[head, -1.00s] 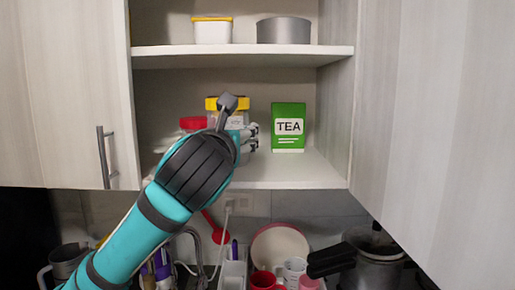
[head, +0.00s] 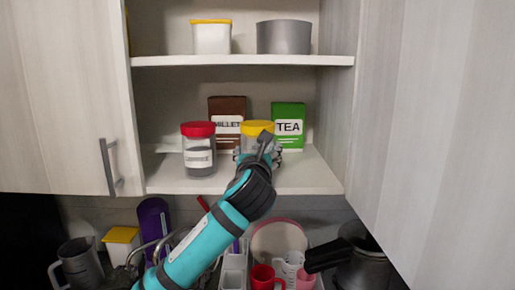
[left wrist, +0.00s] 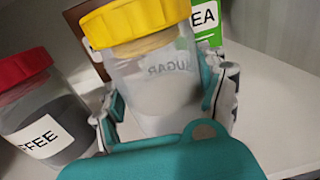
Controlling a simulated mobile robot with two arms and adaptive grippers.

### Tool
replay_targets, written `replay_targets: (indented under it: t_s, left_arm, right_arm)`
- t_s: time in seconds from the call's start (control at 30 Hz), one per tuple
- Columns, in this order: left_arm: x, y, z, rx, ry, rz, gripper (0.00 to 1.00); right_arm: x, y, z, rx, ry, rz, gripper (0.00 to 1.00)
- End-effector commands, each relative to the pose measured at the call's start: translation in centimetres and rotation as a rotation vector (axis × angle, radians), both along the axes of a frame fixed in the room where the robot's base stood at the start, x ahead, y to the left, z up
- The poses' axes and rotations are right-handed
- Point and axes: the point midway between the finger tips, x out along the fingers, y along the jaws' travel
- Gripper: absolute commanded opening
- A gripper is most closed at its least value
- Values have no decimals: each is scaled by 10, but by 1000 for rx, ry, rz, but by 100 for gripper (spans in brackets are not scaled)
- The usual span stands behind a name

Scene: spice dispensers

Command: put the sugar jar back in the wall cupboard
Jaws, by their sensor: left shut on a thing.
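The sugar jar (head: 257,128), clear with a yellow lid, is inside the open wall cupboard (head: 240,60), over the lower shelf (head: 305,178). In the left wrist view the jar (left wrist: 150,62) shows its SUGAR label and pale contents. My left gripper (head: 258,155) is shut on the jar's body, one finger on each side in the left wrist view (left wrist: 168,105). The gripper and arm hide the jar's base, so I cannot tell if it touches the shelf. My right gripper is not in view.
The red-lidded coffee jar (head: 198,155) stands left of the sugar jar. A brown millet box (head: 227,112) and green tea box (head: 289,118) stand behind. A white tub (head: 211,38) and grey pot (head: 284,36) are above. The shelf's right end is clear.

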Motion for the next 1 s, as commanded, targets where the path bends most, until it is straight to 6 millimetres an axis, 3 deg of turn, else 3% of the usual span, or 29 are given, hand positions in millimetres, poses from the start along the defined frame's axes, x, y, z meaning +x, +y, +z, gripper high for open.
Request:
replay_targets:
  t_s: [0.3,0.33,0.5,0.83,1.0]
  left_arm:
    - [-1,0,0,-1,-7,-1,17]
    - [0,0,-2,-1,-2,-1,79]
    - [0,0,-2,-1,-1,-1,99]
    - [-1,0,1,-1,-2,-1,99]
    - [-25,0,-3,-2,-4,-4,99]
  right_arm:
    - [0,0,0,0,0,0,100]
    - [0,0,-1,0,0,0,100]
    - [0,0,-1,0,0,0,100]
    - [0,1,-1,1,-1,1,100]
    - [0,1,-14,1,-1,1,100]
